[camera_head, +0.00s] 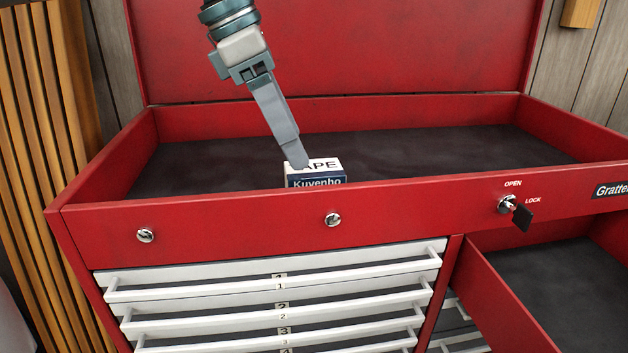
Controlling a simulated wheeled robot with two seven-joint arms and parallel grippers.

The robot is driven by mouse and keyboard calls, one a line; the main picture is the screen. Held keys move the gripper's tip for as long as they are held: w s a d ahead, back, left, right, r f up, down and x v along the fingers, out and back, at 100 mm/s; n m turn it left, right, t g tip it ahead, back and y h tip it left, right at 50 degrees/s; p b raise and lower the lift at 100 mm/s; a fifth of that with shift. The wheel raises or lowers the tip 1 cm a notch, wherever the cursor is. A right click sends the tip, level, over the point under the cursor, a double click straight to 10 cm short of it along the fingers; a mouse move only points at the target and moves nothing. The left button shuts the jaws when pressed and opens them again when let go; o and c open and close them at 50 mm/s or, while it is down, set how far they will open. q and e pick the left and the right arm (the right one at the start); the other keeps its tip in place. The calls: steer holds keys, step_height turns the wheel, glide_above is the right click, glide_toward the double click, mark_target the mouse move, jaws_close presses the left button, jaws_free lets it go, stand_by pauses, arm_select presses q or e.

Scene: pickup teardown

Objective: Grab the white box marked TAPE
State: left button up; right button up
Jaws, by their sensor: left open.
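The white box marked TAPE (326,166) sits in the open top tray of the red tool chest, close behind the front wall. Its front face is dark blue and reads "Kuvenho", and the tray's front wall hides its lower part. My left gripper (301,163) comes down from the upper left, with its fingertip end at the left part of the box top, covering the first letter. The jaws are open, seen nearly edge-on. I cannot tell whether they touch the box. My right gripper is not in view.
The red top tray (240,202) has a dark, otherwise bare floor, with a raised red lid behind. A key (520,216) sticks out of the front lock at right. White numbered drawers (270,290) are below, and a red drawer at lower right stands open and empty.

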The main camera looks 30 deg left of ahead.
mark_target(313, 175)
arm_select(q)
steer(key=x, duration=0.3)
steer(key=shift+p, duration=0.4)
steer(key=shift+w+d+f, duration=0.1)
steer(key=shift+f, duration=0.2)
steer(key=shift+w+d+f+p, duration=0.2)
steer(key=shift+f+p, duration=0.2)
steer(key=shift+p, duration=0.2)
steer(key=p+x, duration=0.2)
steer(key=x, duration=0.1)
steer(key=shift+w+f, duration=0.15)
steer(key=shift+w, duration=0.1)
steer(key=shift+w+d+f, duration=0.1)
steer(key=shift+d+f, duration=0.05)
steer(key=shift+f, duration=0.2)
